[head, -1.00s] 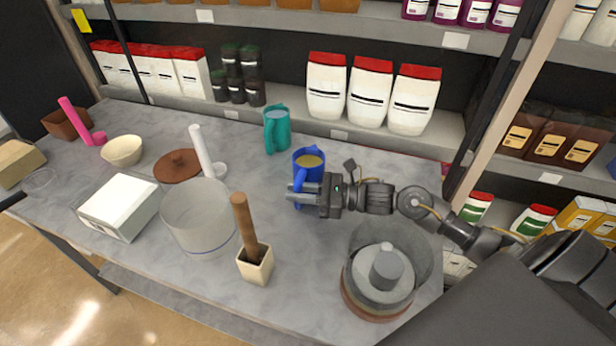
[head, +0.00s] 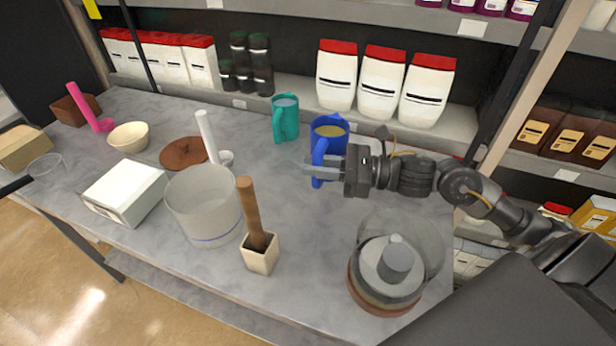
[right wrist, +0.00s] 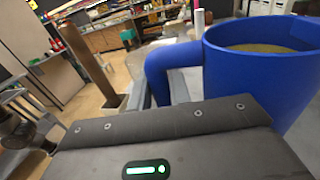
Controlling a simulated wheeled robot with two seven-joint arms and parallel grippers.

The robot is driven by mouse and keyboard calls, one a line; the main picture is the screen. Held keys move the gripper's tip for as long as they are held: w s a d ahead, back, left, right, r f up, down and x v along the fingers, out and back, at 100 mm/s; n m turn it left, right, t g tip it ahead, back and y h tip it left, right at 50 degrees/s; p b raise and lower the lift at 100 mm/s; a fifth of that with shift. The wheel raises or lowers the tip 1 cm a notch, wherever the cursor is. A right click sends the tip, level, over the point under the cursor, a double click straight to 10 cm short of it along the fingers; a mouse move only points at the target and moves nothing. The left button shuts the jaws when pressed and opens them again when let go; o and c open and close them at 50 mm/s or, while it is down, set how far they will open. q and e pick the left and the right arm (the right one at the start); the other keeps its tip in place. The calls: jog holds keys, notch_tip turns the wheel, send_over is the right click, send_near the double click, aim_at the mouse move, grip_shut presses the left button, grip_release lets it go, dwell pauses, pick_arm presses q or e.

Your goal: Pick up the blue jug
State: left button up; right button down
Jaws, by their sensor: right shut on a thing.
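The blue jug (head: 326,140) with yellowish contents stands upright at the back middle of the table in the head view. My right gripper (head: 318,168) comes from the right and is shut on its handle, on the jug's near side. In the right wrist view, the jug (right wrist: 255,75) fills the right side and its handle (right wrist: 158,75) curves down by the fingers. The arm hides part of the jug's lower side. I cannot tell whether its base is clear of the table. My left gripper is not in view.
A teal jug (head: 286,119) stands just left of the blue one. A clear container with a grey inner part (head: 390,270) stands front right. A white pot (head: 203,205) and a wooden-handled tool in a block (head: 260,253) stand front left. Shelves with red-lidded tubs (head: 380,85) are behind.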

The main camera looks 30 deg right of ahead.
jog(key=s+r+p, duration=0.4)
jog(key=s+p, duration=0.1)
jog(key=s, duration=0.4)
jog(key=shift+d+r, duration=0.15)
jog(key=shift+r, duration=0.1)
jog(key=shift+s, duration=0.1)
dwell(0.4)
